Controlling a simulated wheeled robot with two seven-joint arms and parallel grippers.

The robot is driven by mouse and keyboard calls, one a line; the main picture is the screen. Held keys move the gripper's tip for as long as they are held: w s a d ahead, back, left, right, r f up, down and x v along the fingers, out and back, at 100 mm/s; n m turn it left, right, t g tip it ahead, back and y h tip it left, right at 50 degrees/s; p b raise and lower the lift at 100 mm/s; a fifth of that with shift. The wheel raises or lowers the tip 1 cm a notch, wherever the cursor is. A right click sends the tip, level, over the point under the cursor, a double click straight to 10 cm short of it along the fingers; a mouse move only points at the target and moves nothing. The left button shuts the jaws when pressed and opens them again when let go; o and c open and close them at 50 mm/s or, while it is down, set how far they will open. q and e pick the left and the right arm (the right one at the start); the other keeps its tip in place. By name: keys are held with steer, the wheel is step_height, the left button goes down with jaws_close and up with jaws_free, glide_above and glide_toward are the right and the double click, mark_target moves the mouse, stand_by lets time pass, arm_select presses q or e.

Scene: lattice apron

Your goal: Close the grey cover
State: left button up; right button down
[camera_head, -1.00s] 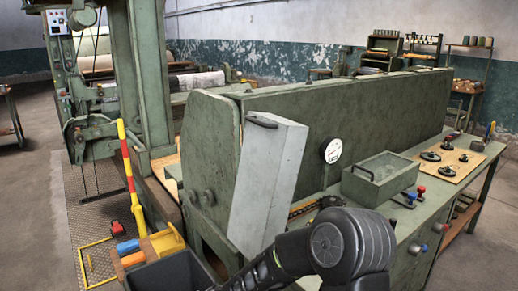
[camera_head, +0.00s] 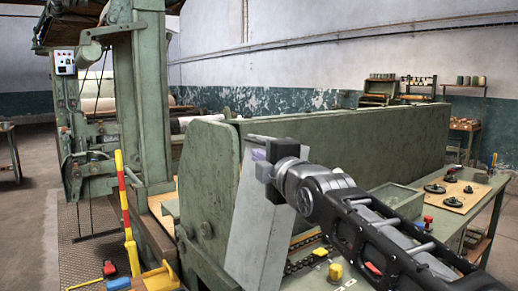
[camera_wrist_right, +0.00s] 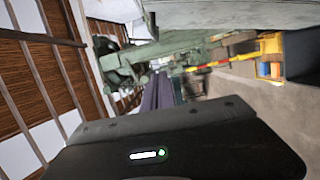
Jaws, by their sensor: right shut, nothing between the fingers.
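The grey cover (camera_head: 258,238) is a light grey panel standing up, leaning slightly, at the near end of the green machine. Its lower end is cut off by the bottom of the head view. My right gripper (camera_head: 262,166) is at the top of the cover, in front of or against its upper edge, and hides the handle area. I cannot tell whether it touches. It is shut with nothing in it. The right wrist view shows the dark gripper housing (camera_wrist_right: 165,150), but no clear fingertips. My left gripper is not in view.
A chain (camera_head: 300,262) and a yellow knob (camera_head: 335,272) lie right of the cover. A green tray (camera_head: 398,198) and a wooden board (camera_head: 452,194) with dark parts sit on the bench. A red-and-yellow lever (camera_head: 128,205) stands left.

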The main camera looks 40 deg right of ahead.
steer(key=w+d, duration=0.6)
steer(key=w, duration=0.3)
steer(key=shift+w+d, duration=0.25)
steer(key=shift+d, duration=0.15)
steer(key=shift+f, duration=0.1)
steer(key=shift+d, duration=0.1)
stand_by(0.4)
